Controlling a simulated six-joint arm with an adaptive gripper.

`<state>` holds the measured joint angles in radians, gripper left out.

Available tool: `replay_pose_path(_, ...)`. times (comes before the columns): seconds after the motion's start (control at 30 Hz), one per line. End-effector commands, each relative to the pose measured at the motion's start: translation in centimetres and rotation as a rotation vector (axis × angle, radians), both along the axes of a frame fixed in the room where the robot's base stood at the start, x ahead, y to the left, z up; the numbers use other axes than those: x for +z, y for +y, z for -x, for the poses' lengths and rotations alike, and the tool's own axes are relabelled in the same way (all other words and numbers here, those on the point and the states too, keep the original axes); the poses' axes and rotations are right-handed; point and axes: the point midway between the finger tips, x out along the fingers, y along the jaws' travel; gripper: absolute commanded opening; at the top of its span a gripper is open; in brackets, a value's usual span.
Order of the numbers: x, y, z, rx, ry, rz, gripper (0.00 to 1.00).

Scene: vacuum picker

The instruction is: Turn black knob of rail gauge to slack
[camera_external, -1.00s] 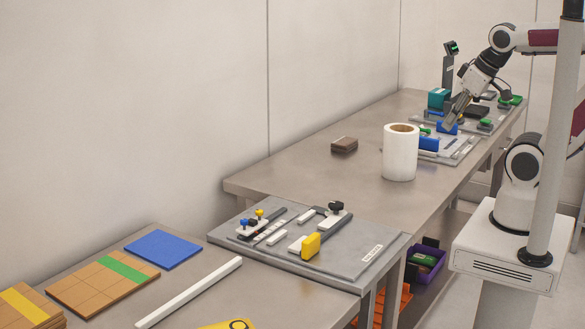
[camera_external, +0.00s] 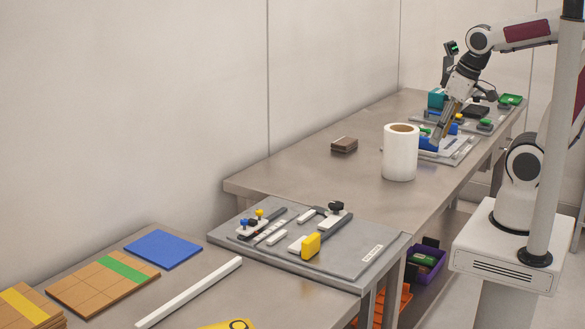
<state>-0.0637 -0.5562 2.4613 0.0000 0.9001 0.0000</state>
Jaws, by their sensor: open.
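A grey plate (camera_external: 345,272) on the near table carries dark bars and white strips, which look like a rail gauge. A small black knob (camera_external: 336,206) sits on a white block at its back right. A blue knob (camera_external: 245,222) and a yellow knob (camera_external: 259,213) stand at its left, and a yellow block (camera_external: 310,245) at its front. My gripper (camera_external: 438,142) is open, pointing down at the far fixtures beside a blue block (camera_external: 428,144), well away from the black knob. I cannot tell whether it touches the blue block.
A white roll (camera_external: 400,152) stands on the long table between my gripper and the grey plate. A brown block (camera_external: 344,145) lies left of it. More fixtures, a teal box (camera_external: 437,98) and green parts (camera_external: 510,99) are at the far end.

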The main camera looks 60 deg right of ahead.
Motion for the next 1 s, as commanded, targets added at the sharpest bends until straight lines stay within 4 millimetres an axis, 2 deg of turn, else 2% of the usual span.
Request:
replay_pose_path(0.5,-2.4,2.5,-5.3,0.022,0.156,0.003,0.45)
replay_pose_path(1.0,-5.9,5.5,-11.1,-0.068,0.277,-0.004,0.45)
